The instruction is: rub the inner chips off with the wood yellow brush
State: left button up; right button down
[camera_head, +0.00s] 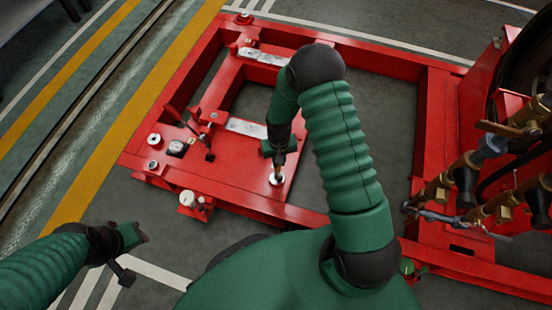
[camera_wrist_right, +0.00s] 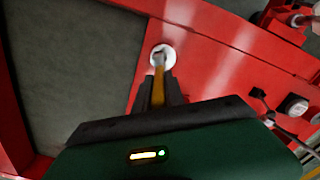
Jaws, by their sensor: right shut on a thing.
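My right gripper (camera_head: 279,150) is over the red frame's plate and shut on the yellow wood brush. The brush handle (camera_wrist_right: 158,88) points away from my right gripper (camera_wrist_right: 158,103) in the right wrist view. Its far end is at a round whitish opening (camera_wrist_right: 170,54) in the red plate. This opening (camera_head: 277,180) also shows below the gripper in the head view. Whether the tip is inside or only at the rim is unclear, and any chips are too small to see. My left gripper (camera_head: 132,238) is over the floor at lower left, away from the frame; its jaws are unclear.
The red frame (camera_head: 330,205) has open gaps around its plate. Small fittings, a black lever and a white-topped cap (camera_head: 187,198) stand on its left part. Brass and black pipework (camera_head: 470,170) crowds the right side. The floor at left is clear, with yellow lines.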

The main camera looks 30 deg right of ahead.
jog(key=shift+s+d, duration=0.15)
jog(key=shift+s, duration=0.1)
jog(key=shift+p, duration=1.5)
notch_tip(320, 180, up, 8)
jog(key=p, duration=0.7)
jog(key=shift+r+p, duration=0.1)
jog(key=shift+p, duration=0.2)
jog(key=shift+w, duration=0.1)
